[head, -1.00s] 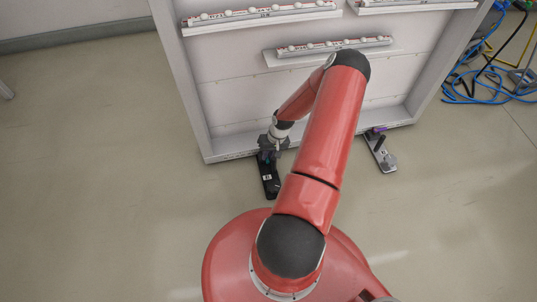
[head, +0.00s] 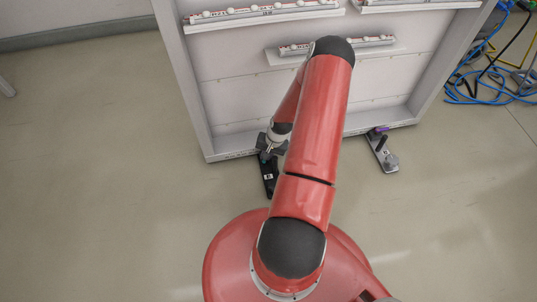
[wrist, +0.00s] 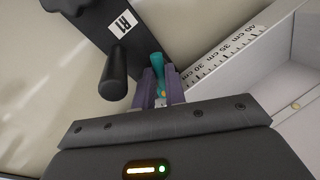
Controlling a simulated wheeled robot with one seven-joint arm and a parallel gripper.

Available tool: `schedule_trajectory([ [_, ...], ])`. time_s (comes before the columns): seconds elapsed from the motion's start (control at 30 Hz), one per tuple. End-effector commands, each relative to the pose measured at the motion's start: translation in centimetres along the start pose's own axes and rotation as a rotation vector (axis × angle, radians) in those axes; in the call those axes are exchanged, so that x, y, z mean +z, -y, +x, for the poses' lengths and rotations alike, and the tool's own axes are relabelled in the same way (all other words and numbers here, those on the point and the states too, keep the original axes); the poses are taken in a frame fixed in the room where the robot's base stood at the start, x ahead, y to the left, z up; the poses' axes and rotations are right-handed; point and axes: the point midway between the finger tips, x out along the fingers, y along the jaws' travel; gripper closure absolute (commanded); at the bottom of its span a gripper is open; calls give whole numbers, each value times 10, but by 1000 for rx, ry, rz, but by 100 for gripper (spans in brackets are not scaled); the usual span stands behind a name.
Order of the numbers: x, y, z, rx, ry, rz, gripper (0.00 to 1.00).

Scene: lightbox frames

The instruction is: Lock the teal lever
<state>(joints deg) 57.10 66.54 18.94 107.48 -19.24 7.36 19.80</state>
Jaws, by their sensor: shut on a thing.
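The teal lever (wrist: 158,62) shows between the two purple-grey fingers of my gripper (wrist: 160,88) in the wrist view. The gripper is shut on it. The lever sits on a black base plate (wrist: 130,25) with a white label and a black upright post (wrist: 115,72) beside the fingers.
A second base with a purple lever (head: 382,151) lies to the right at the frame's foot. The white light frame (head: 205,110) stands just behind. A ruled edge (wrist: 225,50) runs close to the gripper's right in the wrist view. Blue cables (head: 490,90) lie far right.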

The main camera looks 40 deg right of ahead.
Motion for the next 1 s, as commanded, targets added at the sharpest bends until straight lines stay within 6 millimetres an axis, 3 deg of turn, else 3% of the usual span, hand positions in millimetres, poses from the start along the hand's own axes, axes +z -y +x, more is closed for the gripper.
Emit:
schedule_trajectory([
  [1.0, -8, 28, 8, -1, -242, 902, 100],
])
